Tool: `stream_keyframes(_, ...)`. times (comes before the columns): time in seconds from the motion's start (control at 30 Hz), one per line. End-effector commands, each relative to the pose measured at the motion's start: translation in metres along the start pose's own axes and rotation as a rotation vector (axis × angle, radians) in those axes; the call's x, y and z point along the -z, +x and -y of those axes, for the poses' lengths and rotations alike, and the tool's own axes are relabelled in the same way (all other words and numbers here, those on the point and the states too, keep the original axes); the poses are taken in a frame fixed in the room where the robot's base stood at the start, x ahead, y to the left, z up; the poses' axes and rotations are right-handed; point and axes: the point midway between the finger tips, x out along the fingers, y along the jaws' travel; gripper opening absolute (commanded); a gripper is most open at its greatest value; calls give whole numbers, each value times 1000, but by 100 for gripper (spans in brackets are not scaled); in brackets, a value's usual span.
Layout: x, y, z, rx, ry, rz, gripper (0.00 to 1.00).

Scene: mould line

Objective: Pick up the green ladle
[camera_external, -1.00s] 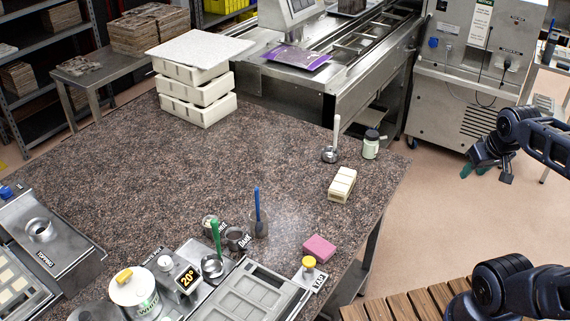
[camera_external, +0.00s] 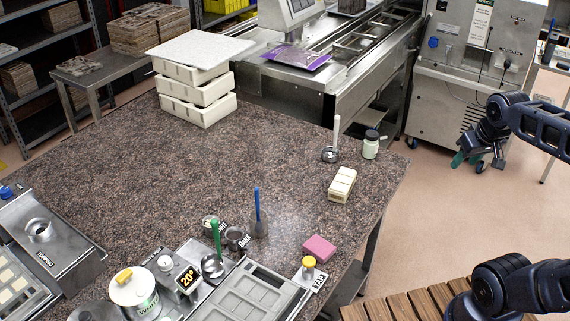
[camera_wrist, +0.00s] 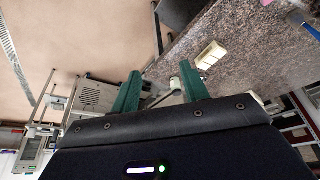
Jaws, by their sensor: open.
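The green ladle (camera_external: 216,240) stands with its green handle upright and its metal bowl in a steel pot, at the front of the granite counter. My gripper (camera_external: 466,159) is at the right, out past the counter's right edge and far from the ladle. In the wrist view my gripper (camera_wrist: 160,92) shows two green fingers spread apart with nothing held between them. I cannot make out the green ladle in the wrist view.
A blue-handled tool (camera_external: 257,212) stands close right of the ladle. A white-handled ladle (camera_external: 336,135), a jar (camera_external: 371,145), a cream mould (camera_external: 342,185) and a pink sponge (camera_external: 319,248) sit on the counter's right. The counter's middle is clear.

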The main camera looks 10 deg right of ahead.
Motion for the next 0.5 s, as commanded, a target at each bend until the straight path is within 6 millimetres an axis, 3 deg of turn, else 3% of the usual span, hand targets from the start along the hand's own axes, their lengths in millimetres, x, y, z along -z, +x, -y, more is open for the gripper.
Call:
stream_keyframes(0.2, 57, -4, 41, 37, -85, 63, 45)
stream_keyframes(0.5, 124, 2, 115, 74, -198, 146, 45)
